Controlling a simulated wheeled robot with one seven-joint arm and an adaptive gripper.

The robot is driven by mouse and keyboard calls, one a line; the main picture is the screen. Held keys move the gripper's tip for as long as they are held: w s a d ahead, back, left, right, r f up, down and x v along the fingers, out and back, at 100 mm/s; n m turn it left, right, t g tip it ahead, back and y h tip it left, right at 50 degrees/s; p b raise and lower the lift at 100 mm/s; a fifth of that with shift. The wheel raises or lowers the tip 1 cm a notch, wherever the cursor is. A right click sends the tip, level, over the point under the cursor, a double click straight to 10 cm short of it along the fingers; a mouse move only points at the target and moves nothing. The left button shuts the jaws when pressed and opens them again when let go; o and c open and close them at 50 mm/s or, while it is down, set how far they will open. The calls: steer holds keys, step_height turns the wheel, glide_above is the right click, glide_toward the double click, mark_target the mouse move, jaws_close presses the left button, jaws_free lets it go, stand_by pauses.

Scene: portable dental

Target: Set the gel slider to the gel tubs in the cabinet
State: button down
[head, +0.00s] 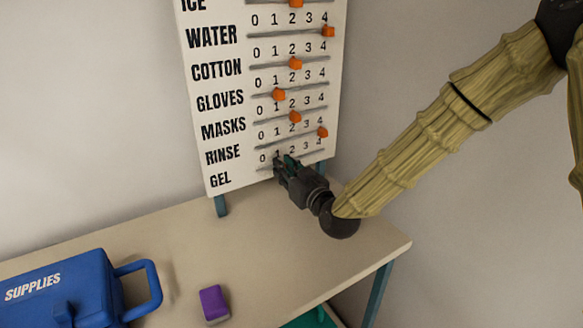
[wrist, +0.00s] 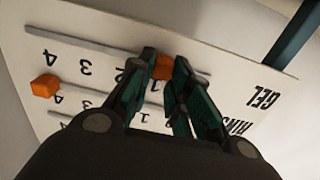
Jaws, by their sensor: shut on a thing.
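The white board (head: 230,115) carries rows of numbered sliders, with GEL as its lowest row. My gripper (head: 281,163) is at the GEL row, its fingers covering the slider there in the head view. In the wrist view, my gripper (wrist: 164,78) is shut on the orange gel slider (wrist: 163,66), which sits on its track between the fingers. The slider appears near the 1, but the fingers partly hide the numbers. The 3 and 4 show clear to the left in the wrist view. No gel tubs or cabinet interior can be made out.
The orange rinse slider (head: 322,132) stands near 4, just above the GEL row. A blue supplies box (head: 85,280) and a purple block (head: 213,304) are on the table (head: 180,235). The tabletop between board and box is clear.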

steer(key=c, duration=1.3)
jaws_free()
steer(key=shift+d, duration=0.15)
steer(key=v, duration=1.2)
